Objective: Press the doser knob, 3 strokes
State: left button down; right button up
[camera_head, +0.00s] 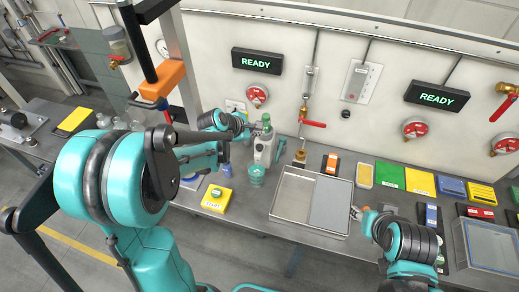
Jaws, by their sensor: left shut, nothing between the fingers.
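The doser (264,150) is a pale bottle-like body standing upright on the bench at the back wall. Its small green knob (266,120) is on top. A teal cup (257,175) stands just in front of it. My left gripper (250,126) is shut and empty, close beside the doser's top on the left. I cannot tell whether it touches the knob. My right gripper (359,212) is low at the right edge of the metal tray, away from the doser; its fingers are too small to read.
A metal tray (293,195) lies right of the doser. A yellow box with a green button (217,198) is at the front left. A red-handled valve (312,123) rises behind. Several coloured cases and a clear bin (490,247) fill the right side.

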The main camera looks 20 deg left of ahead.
aim_at(258, 148)
pick_arm(q)
jog(key=shift+f+b, duration=1.9)
jog(key=shift+f, duration=0.8)
jog(key=shift+f, duration=0.15)
jog(key=shift+f+b, duration=0.25)
jog(key=shift+b, duration=0.2)
jog(key=shift+f+b, duration=0.65)
jog(key=shift+f, duration=0.1)
jog(key=shift+r, duration=0.15)
jog(key=shift+r+p, duration=0.8)
jog(key=shift+r, duration=0.25)
